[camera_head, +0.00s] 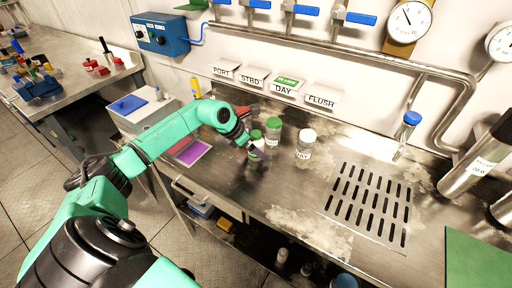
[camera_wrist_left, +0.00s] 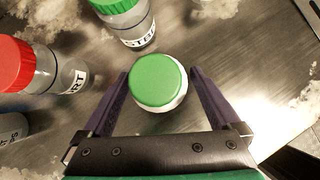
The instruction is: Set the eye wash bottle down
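The eye wash bottle (camera_head: 256,151), with a green cap and pale body, stands upright on the metal counter (camera_head: 285,185) as far as I can tell. In the left wrist view its cap (camera_wrist_left: 158,80) fills the middle, and its base is hidden under it. My left gripper (camera_head: 257,156) reaches it from the left at body height. In the left wrist view the purple fingers (camera_wrist_left: 160,74) stand on both sides of the bottle, with narrow gaps beside the cap. Contact lower on the body is hidden. My right gripper is not in view.
A green-capped STBD bottle (camera_head: 273,134) stands close behind, a white-capped bottle (camera_head: 305,148) to the right. A red-capped PORT bottle (camera_wrist_left: 52,70) is at left in the wrist view. A slotted drain (camera_head: 368,205) lies farther right. Counter in front is clear.

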